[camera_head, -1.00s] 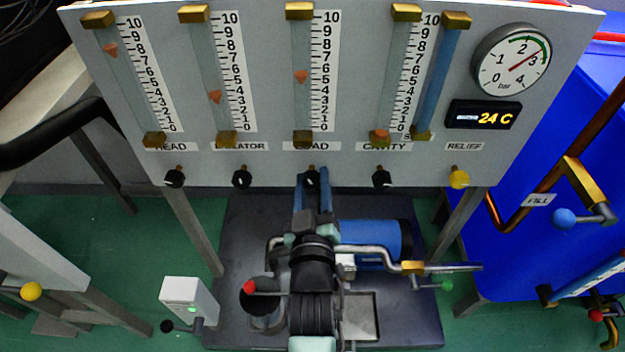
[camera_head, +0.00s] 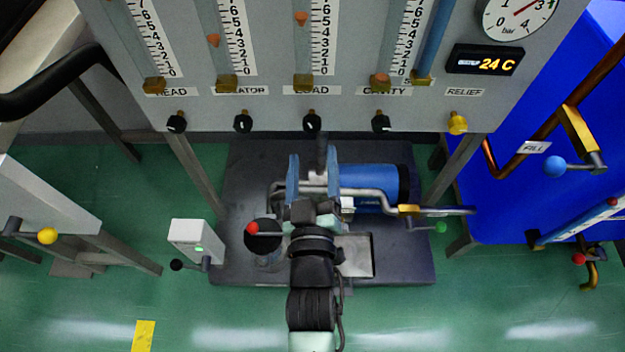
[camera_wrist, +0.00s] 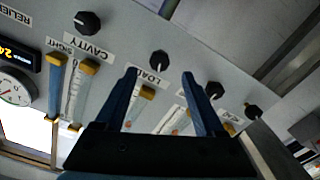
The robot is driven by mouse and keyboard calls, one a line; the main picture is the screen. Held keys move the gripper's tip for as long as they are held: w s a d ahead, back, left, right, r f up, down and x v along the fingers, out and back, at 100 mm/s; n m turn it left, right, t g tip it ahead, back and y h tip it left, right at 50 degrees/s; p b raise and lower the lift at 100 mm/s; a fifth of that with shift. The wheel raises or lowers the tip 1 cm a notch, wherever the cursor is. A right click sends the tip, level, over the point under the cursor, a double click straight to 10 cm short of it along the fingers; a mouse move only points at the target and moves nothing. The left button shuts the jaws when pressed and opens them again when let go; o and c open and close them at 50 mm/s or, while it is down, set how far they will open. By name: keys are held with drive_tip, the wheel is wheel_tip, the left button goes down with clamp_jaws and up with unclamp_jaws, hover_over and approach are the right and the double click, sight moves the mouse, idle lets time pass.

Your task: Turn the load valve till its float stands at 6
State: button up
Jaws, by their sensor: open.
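The load valve (camera_head: 312,122) is a black knob on the grey panel, under the LOAD label (camera_head: 311,89). Its orange float (camera_head: 301,19) stands at about 5 in the tube above; the top of that scale is out of view. My gripper (camera_head: 313,156) is open and empty, its blue fingers pointing at the panel, just below the knob in the head view. In the wrist view the load knob (camera_wrist: 159,61) shows between and beyond the fingertips (camera_wrist: 158,77). The fingers appear clear of it.
Similar black knobs flank it: one to the left (camera_head: 242,123) and the cavity knob (camera_head: 381,123) to the right. A yellow relief knob (camera_head: 457,123) is further right. A blue motor (camera_head: 372,188) and a red-tipped lever (camera_head: 252,228) are below, near my arm.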

drive_tip(key=shift+s+p, duration=0.4)
drive_tip(key=shift+s, duration=2.1)
drive_tip(key=w+r+m+t, duration=0.2)
drive_tip(key=w+r+t, duration=0.15)
drive_tip(key=r, duration=1.25)
drive_tip(key=w+r+m+t, duration=0.15)
drive_tip(key=w+r, duration=0.25)
drive_tip(key=r, duration=1.2)
drive_tip(key=s+r+t+p, duration=0.1)
drive_tip(key=s+r, duration=0.2)
drive_tip(key=r, duration=0.5)
drive_tip(key=s+r+m+t, duration=0.1)
drive_tip(key=s+r+t, duration=0.1)
drive_tip(key=s+r, duration=0.35)
drive_tip(key=s+r+t+p, duration=0.1)
drive_tip(key=s+r, duration=0.1)
drive_tip(key=r, duration=0.8)
wheel_tip(320, 180, up, 32)
drive_tip(key=p, duration=3.2)
drive_tip(key=shift+w, duration=0.35)
drive_tip(key=shift+f, duration=0.15)
